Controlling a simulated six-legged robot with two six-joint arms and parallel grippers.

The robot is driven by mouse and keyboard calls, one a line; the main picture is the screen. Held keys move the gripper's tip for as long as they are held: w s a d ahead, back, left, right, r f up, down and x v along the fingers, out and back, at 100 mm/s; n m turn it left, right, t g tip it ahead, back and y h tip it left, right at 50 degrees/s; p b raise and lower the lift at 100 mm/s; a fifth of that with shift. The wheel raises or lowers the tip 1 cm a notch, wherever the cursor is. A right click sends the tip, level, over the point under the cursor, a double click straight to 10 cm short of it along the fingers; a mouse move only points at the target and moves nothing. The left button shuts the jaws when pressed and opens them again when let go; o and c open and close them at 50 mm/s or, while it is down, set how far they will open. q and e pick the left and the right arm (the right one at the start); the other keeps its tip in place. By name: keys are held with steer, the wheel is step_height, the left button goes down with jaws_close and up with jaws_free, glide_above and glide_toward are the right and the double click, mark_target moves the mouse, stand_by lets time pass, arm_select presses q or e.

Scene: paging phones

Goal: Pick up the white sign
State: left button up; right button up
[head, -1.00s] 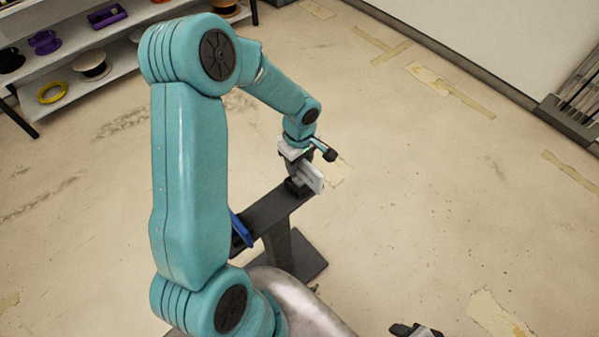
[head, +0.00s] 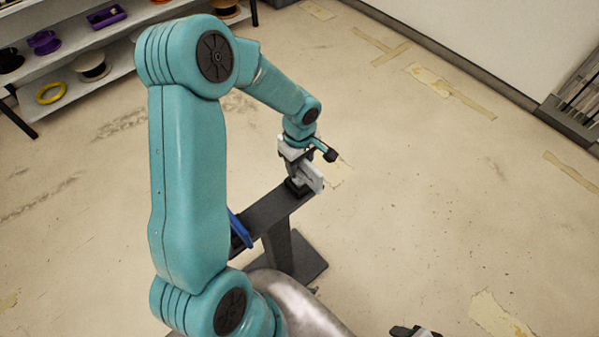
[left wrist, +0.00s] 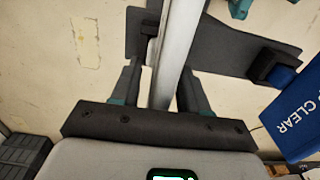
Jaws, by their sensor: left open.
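The white sign (head: 312,178) is a pale upright plate in a dark holder at the far end of the narrow dark stand (head: 268,212). In the left wrist view the sign (left wrist: 178,45) shows nearly edge-on, as a long pale strip running between my fingers. My left gripper (head: 300,162) is open, right at the sign in the head view. In the left wrist view its two dark fingers (left wrist: 160,88) stand on either side of the strip. I cannot tell whether either finger touches it. A dark piece at the head view's bottom edge may be my right gripper (head: 414,331), mostly cut off.
A blue sign (head: 240,229) with white lettering, reading "CLEAR" in the left wrist view (left wrist: 295,118), stands on the same stand in a dark holder. A shelf (head: 115,58) with spools is at the back left. The floor on the right is clear.

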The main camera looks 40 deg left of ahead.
arm_select(q)
jaws_close()
